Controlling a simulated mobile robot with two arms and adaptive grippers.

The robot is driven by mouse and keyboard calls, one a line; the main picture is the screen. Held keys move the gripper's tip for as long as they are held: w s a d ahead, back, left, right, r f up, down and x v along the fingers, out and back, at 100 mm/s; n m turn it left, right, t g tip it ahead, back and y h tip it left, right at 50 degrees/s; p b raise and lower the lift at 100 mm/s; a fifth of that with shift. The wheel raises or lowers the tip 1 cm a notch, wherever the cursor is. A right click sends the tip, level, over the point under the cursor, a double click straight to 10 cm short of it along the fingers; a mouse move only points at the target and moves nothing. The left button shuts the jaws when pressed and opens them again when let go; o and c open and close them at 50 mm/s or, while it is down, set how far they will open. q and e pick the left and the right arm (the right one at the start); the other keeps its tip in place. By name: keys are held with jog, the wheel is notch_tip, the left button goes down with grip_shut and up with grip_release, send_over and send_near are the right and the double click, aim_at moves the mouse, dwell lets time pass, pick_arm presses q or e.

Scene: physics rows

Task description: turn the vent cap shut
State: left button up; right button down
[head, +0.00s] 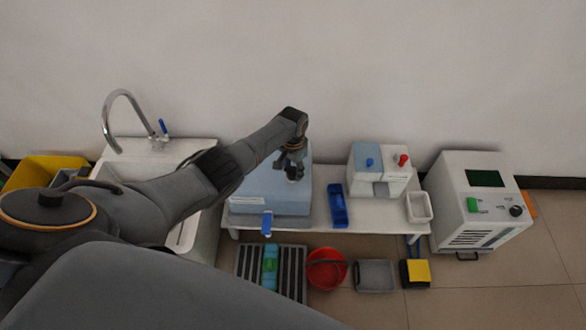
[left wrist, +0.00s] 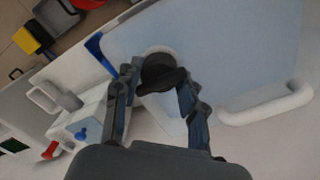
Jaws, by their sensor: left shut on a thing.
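The vent cap (left wrist: 160,75) is a black knob on a pale round base, on top of a light blue lid (head: 262,190). The lid also fills much of the left wrist view (left wrist: 235,50). My left gripper (head: 292,168) reaches down over the lid from the left. In the left wrist view the gripper's two fingers (left wrist: 158,88) stand on either side of the black cap and are shut on it. The fingers partly hide the cap in the head view. My right gripper is not in view.
A white handle (left wrist: 265,105) rises from the lid. A blue tray (head: 338,206) and a dispenser box with blue and red knobs (head: 378,160) stand right of it. A sink with a tap (head: 120,110) is at the left. A red bucket (head: 326,268) is on the floor.

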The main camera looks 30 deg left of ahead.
aim_at(293, 169)
pick_arm(q)
jog(key=o, duration=1.2)
jog(key=shift+c, duration=0.2)
jog(key=shift+r, duration=0.15)
notch_tip(293, 169, up, 12)
